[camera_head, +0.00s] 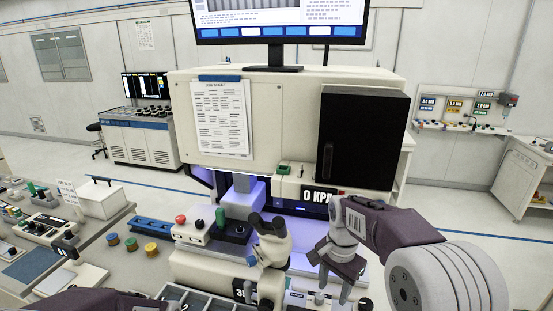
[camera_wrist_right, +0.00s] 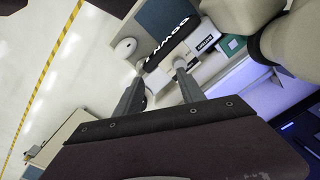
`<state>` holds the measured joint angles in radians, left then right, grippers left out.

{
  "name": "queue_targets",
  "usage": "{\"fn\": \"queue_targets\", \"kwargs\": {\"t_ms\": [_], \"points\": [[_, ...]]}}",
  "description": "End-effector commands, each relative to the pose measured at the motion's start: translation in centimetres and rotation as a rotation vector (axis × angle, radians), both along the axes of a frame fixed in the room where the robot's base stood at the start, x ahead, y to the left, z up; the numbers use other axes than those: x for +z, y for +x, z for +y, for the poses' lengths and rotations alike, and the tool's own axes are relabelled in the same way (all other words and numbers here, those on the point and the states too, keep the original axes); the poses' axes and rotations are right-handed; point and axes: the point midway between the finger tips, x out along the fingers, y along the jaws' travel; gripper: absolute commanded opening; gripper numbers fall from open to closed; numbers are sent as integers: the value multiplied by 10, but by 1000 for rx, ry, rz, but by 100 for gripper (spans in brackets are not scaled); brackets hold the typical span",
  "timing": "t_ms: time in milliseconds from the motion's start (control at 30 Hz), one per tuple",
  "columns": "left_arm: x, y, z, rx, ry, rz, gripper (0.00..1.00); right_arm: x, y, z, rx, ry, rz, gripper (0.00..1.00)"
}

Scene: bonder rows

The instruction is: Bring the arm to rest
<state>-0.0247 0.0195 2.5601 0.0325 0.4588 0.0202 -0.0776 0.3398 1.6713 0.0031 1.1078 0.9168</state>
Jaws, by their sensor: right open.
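My right arm comes in from the right in the head view, with its dark forearm and pale wrist in front of the bonder (camera_head: 285,130). My right gripper (camera_head: 333,294) points down beside the microscope eyepieces (camera_head: 271,240), to their right. Its two fingers stand apart with nothing between them. In the right wrist view, the open fingers (camera_wrist_right: 160,70) reach toward a black label reading DOWN (camera_wrist_right: 170,45) on the machine's front; I cannot tell the exact gap. A dark piece of my left arm (camera_head: 95,302) shows at the bottom left, its gripper out of view.
A monitor (camera_head: 285,22) stands on the bonder, above a job sheet (camera_head: 222,117) and a black box (camera_head: 362,138). A display reads 0 KPA (camera_head: 318,196). Floor (camera_head: 480,230) is clear at right.

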Motion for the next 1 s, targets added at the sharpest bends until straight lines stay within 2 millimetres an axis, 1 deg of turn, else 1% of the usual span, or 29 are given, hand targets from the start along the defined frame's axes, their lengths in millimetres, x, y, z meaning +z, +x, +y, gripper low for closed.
{"fn": "queue_targets", "kwargs": {"t_ms": [33,167,200,300,367,400,433,500,600,1000], "points": [[-23,0,0,0,0,0,32,-27,-21,-5,21,1,5,47],[-45,0,0,0,0,-1,32,-73,-76,-15,172,5,4,47],[-50,0,0,0,0,-1,32,-88,-94,-17,241,5,0,47],[-54,0,0,0,0,0,32,-119,-136,-20,434,2,-11,47],[-50,0,0,0,0,-1,32,-130,-155,-21,562,-3,-16,47],[-49,0,0,0,0,-1,32,-138,-161,-21,642,-7,-23,47],[-49,0,0,0,0,-1,32,-140,-161,-21,692,-13,-37,47],[-49,0,0,0,0,-1,32,-139,-149,-21,771,-33,-80,47],[-49,0,0,0,0,-1,32,-138,-147,-21,817,-39,-87,47],[-49,0,0,0,0,-1,32,-139,-147,-21,817,-38,-85,47]]}}
